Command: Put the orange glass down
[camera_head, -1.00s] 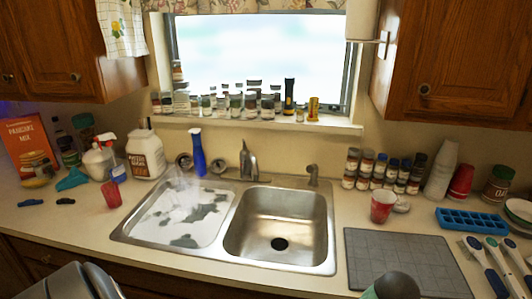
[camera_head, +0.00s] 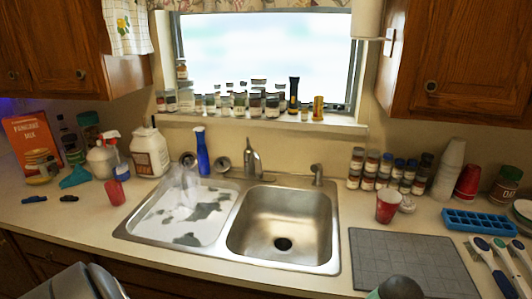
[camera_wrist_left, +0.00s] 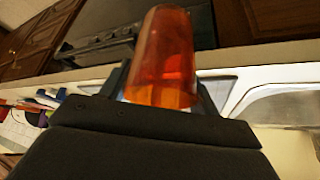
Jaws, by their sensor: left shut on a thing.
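The orange glass (camera_wrist_left: 163,62) is a translucent orange-red tumbler. In the left wrist view it stands up between the dark fingers of my left gripper (camera_wrist_left: 163,88), which is shut on it. The glass leans slightly in that picture, and its lower end is partly hidden by the gripper body. In the head view neither the held glass nor the left gripper can be made out; only a grey part of my arm shows at the bottom left. My right gripper is not in view.
The counter holds a double sink (camera_head: 283,225), with a crumpled clear thing over its left basin. A red cup (camera_head: 115,192) stands left of it. Right are another red cup (camera_head: 388,206), spice jars, a grey mat (camera_head: 410,262) and a blue tray (camera_head: 478,222). Counter front-left is bare.

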